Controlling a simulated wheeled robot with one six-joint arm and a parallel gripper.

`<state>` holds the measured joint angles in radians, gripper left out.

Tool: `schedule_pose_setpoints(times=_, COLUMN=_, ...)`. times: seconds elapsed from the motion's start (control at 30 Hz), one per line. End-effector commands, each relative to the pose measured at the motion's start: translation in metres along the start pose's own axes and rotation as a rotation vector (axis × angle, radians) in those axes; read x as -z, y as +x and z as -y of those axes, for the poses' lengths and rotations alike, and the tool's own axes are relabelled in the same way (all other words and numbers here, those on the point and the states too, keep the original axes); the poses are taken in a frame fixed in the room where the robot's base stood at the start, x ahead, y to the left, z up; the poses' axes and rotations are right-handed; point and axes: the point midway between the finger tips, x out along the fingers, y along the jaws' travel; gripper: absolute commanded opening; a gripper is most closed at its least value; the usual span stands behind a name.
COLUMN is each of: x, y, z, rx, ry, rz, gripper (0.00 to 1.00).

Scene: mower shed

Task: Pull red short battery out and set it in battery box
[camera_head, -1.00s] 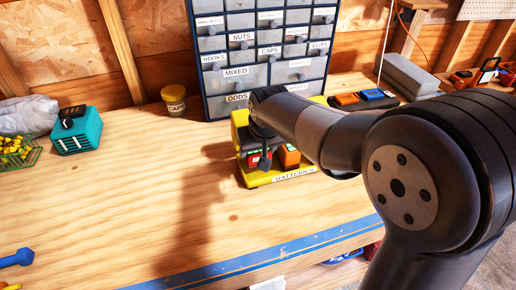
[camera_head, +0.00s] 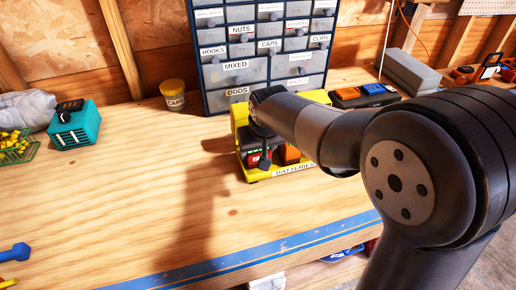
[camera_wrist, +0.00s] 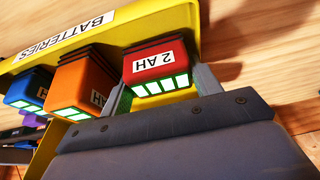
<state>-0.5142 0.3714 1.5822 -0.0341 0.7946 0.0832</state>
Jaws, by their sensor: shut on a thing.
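The red short battery (camera_wrist: 158,72), labelled 2 AH with a row of green lights, is between the two fingers of my gripper (camera_wrist: 162,84) in the wrist view. My gripper is shut on it. It is at the yellow battery box (camera_wrist: 130,28), labelled BATTERIES, beside an orange battery (camera_wrist: 84,84) and a blue battery (camera_wrist: 30,90). In the head view the box (camera_head: 252,175) stands on the bench, with my wrist above it. The red battery (camera_head: 257,156) shows partly there. I cannot tell whether its base touches the box floor.
Behind the box stands a drawer cabinet (camera_head: 262,75). A black holder with orange and blue batteries (camera_head: 365,93) is to its right. A yellow jar (camera_head: 173,96) and a teal device (camera_head: 73,126) stand left.

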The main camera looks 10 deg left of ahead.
Motion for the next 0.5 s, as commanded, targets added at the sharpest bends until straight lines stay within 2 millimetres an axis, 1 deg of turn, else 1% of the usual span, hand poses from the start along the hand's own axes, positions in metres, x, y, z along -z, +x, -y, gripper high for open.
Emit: schedule_pose_setpoints(times=0.5, x=-0.0024, y=0.0062, z=0.0, rx=0.0, ry=0.0, rz=-0.001, gripper=0.33)
